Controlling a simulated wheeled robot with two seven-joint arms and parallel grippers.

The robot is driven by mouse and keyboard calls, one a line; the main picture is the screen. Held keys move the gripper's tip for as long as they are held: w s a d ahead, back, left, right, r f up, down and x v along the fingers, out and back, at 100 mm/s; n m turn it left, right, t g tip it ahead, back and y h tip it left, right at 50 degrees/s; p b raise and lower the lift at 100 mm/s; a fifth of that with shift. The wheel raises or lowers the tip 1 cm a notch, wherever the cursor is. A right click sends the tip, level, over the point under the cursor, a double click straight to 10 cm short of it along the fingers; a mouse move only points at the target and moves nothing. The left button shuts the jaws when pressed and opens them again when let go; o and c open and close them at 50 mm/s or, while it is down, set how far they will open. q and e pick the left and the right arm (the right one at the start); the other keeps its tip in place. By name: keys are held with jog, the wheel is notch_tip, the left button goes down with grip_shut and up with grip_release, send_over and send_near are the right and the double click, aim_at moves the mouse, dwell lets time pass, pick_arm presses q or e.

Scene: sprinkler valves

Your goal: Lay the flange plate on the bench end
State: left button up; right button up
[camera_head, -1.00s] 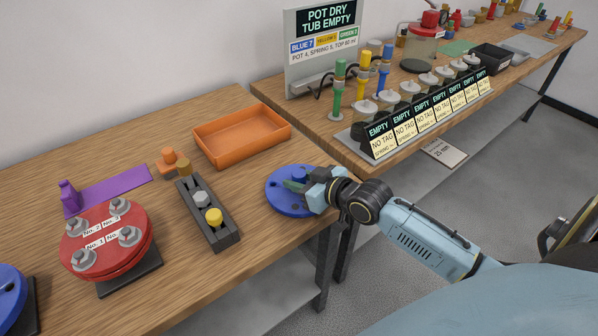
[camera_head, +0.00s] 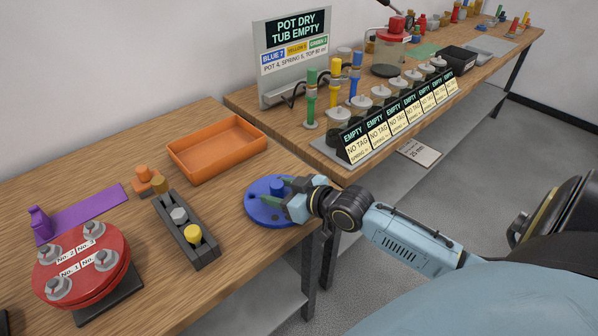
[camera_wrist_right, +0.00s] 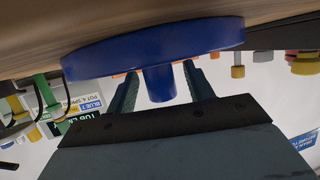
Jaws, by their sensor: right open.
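The flange plate is a blue disc (camera_head: 258,210) with a short blue knob in its middle and dark holes near its rim. It lies at the right end of the near wooden bench in the head view. My right gripper (camera_head: 287,190) is at the plate's right side, its fingers either side of the knob. In the right wrist view the plate (camera_wrist_right: 150,48) shows with its knob between the two open fingers (camera_wrist_right: 160,88), with a gap at each side. My left gripper is not in view.
An orange tray (camera_head: 217,168) lies behind the plate. A dark block with pegs (camera_head: 205,250) and a red disc with bolts (camera_head: 110,290) are to the left. A second bench holds a rack of EMPTY labels (camera_head: 400,120). A gap separates the benches.

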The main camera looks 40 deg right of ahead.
jog(key=p+v, duration=0.1)
jog(key=v, duration=0.8)
jog(key=shift+s+d+r, duration=0.1)
jog(key=shift+s+r, duration=0.05)
jog(key=shift+s, duration=0.25)
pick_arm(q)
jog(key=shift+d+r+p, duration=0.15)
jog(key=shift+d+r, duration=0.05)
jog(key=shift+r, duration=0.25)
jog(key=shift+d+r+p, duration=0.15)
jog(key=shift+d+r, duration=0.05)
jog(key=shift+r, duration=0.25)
pick_arm(e)
jog(key=shift+s+d+r, duration=0.15)
jog(key=shift+s+r, duration=0.1)
jog(key=shift+s, duration=0.35)
